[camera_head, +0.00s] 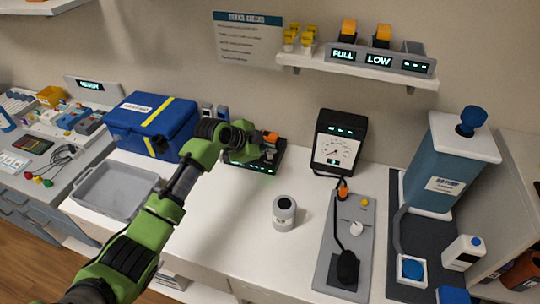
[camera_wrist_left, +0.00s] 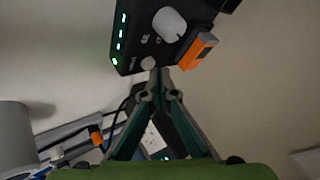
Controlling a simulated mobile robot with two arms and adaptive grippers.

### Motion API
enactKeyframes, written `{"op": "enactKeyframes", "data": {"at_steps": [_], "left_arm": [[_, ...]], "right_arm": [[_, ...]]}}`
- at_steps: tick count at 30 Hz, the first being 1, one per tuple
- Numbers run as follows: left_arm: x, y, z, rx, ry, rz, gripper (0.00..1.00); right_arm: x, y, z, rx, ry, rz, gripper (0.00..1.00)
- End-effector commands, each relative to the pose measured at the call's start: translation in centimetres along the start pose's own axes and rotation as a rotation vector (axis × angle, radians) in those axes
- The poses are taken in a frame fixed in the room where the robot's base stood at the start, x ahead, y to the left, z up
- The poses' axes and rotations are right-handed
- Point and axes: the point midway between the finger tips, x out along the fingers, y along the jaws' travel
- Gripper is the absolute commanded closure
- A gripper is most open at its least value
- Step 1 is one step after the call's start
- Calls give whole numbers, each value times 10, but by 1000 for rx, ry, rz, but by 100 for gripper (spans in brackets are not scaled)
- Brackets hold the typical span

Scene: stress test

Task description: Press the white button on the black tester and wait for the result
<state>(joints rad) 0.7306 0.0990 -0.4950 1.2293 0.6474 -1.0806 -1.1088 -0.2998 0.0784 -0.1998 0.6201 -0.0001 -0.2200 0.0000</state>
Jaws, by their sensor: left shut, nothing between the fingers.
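The black tester (camera_head: 272,168) stands on the white counter right of the blue case, partly hidden behind my left gripper (camera_head: 266,153). In the left wrist view the tester (camera_wrist_left: 140,32) fills the top, tilted, with a column of green lights and an orange part (camera_wrist_left: 197,52) at its side. A small white round button (camera_wrist_left: 149,63) is on its face, below a larger white rounded piece (camera_wrist_left: 170,24). My left gripper (camera_wrist_left: 157,76) is shut and empty, its tips just beside the small button. I cannot tell whether they touch it. My right gripper is not in view.
The blue case (camera_head: 150,118) and a grey tray (camera_head: 112,190) are left of the tester. A grey cylinder (camera_head: 284,212) stands in front, and a dial gauge (camera_head: 336,140) is to the right. A shelf (camera_head: 360,70) hangs above. The counter's front middle is mostly clear.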

Motion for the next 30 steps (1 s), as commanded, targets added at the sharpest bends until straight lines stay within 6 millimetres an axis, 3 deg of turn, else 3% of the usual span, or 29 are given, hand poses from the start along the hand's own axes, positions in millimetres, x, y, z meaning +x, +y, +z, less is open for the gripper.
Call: {"op": "enactKeyframes", "data": {"at_steps": [30], "left_arm": [[7, 6, 6, 0, -1, 1, 100]], "right_arm": [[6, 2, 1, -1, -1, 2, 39]]}}
